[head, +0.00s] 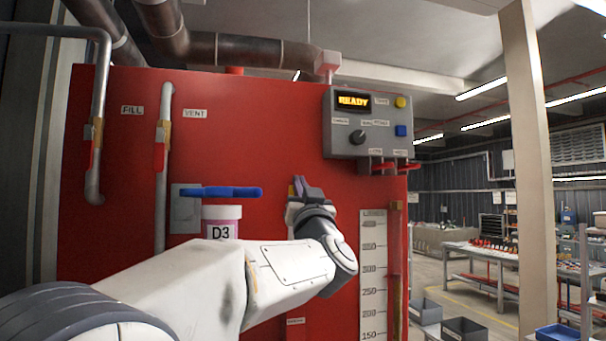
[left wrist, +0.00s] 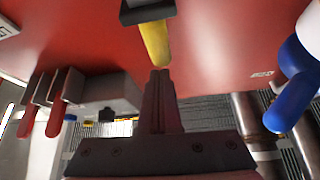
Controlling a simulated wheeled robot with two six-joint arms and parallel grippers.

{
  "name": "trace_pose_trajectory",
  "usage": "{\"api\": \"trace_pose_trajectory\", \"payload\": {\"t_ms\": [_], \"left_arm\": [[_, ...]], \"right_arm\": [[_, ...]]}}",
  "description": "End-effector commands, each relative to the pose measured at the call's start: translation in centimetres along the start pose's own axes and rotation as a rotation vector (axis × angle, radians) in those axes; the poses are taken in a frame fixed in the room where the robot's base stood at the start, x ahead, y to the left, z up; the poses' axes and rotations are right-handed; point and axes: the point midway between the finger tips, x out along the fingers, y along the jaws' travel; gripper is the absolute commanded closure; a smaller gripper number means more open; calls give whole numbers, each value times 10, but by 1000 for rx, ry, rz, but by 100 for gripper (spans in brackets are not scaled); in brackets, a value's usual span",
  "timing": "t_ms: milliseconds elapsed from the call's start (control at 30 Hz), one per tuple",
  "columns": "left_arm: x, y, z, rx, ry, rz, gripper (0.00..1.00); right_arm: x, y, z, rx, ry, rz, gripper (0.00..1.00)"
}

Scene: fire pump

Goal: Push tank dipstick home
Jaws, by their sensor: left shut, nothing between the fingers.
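The tank (head: 275,120) is a large red box with its face in front of me. A yellow handle (head: 291,190), probably the dipstick's, shows as a small patch beside my left fingertips in the head view. In the left wrist view the yellow handle (left wrist: 155,43) sticks out of a dark fitting (left wrist: 148,11) on the red face. My left gripper (head: 302,187) is shut and empty. In the left wrist view its fingertips (left wrist: 160,74) point at the yellow handle's end, very close; I cannot tell whether they touch. My arm hides the lower part of this area. My right gripper is out of view.
A blue lever (head: 220,191) and a white D3 container (head: 221,216) are left of the gripper. A grey control box (head: 368,122) reading READY, with red levers (head: 384,167) below, is at upper right. A litre scale (head: 373,275) stands right of my wrist.

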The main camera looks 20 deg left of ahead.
Motion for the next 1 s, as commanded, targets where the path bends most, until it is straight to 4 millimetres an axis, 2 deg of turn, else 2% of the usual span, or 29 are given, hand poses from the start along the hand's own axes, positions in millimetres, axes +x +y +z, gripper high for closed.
{"api": "trace_pose_trajectory", "payload": {"t_ms": [300,433,833,1000], "left_arm": [[-1,0,1,0,0,0,100],[-5,1,8,0,0,0,100],[-39,9,66,2,-4,1,100],[-47,10,78,2,-4,1,100]], "right_arm": [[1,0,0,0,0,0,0],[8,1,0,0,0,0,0],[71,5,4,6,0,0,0],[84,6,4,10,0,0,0]]}}
